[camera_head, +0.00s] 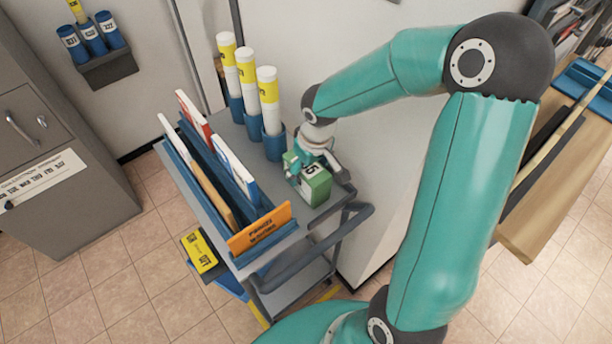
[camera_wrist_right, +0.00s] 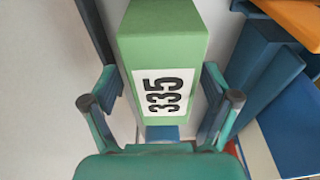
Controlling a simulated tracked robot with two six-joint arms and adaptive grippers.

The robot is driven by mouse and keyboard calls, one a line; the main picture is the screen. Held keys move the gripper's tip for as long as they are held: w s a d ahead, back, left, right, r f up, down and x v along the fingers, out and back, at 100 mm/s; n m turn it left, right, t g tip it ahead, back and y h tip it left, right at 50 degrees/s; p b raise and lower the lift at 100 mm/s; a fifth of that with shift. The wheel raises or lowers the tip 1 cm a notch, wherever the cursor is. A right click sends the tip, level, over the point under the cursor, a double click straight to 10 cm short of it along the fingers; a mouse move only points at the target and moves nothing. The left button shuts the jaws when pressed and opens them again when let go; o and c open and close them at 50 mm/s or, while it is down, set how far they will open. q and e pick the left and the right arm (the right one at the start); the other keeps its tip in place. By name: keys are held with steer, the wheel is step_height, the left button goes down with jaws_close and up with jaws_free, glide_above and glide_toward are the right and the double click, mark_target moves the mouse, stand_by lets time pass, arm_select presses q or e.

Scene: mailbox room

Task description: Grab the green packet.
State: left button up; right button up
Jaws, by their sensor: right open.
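The green packet (camera_head: 316,185) is a small green box with a white label, standing on the top shelf of the grey cart (camera_head: 285,210). My left gripper is not in view.
White tubes with yellow labels (camera_head: 270,95) stand in blue holders beside the packet. A blue rack of upright envelopes (camera_head: 215,180) with an orange sign (camera_head: 262,229) fills the cart's left side. A wall (camera_head: 300,45) is close behind. A wooden bench (camera_head: 545,195) is at right.

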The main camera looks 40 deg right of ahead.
steer(key=f, duration=0.3)
steer(key=shift+w+a+f, duration=0.15)
steer(key=shift+w+f, duration=0.15)
steer(key=shift+w, duration=0.05)
steer(key=c, duration=1.3)
